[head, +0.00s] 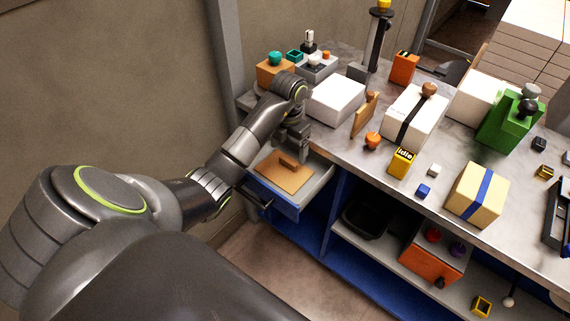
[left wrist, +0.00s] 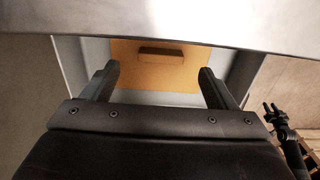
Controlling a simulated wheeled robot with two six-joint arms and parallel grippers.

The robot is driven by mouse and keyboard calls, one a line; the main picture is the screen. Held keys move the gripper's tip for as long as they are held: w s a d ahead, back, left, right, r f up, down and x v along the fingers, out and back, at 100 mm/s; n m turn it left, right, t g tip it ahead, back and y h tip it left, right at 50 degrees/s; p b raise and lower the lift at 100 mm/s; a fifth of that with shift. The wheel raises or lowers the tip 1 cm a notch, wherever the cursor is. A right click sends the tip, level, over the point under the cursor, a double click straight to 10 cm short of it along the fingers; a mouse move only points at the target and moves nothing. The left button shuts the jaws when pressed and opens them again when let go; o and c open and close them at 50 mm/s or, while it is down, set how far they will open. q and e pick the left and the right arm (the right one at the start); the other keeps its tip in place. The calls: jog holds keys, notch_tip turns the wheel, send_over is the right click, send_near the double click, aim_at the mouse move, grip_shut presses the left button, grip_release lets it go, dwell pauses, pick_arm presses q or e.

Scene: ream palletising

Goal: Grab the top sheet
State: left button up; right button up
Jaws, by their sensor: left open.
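The top sheet is a flat brown board (head: 283,176) with a raised brown block (head: 289,162) on it, lying in an open drawer (head: 318,187) under the worktop. In the left wrist view the board (left wrist: 190,72) and its block (left wrist: 161,55) show beyond my fingers. My left gripper (head: 300,156) hangs over the drawer by the worktop edge, open and empty. Its two fingers (left wrist: 160,80) are spread wide, apart from the block. A small dark forked end at the right of the left wrist view looks like my right gripper (left wrist: 271,107); its jaw state is unclear.
The worktop (head: 342,145) overhangs the drawer's back. A shelf below holds a black bin (head: 365,217) and an orange box (head: 431,262).

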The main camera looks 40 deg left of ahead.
aim_at(288, 161)
pick_arm(q)
notch_tip(288, 161, down, 2)
jog(key=shift+f+b, duration=0.25)
jog(key=shift+b, duration=0.6)
jog(key=shift+f, duration=0.95)
jog(key=c, duration=1.1)
jog(key=shift+r, duration=0.15)
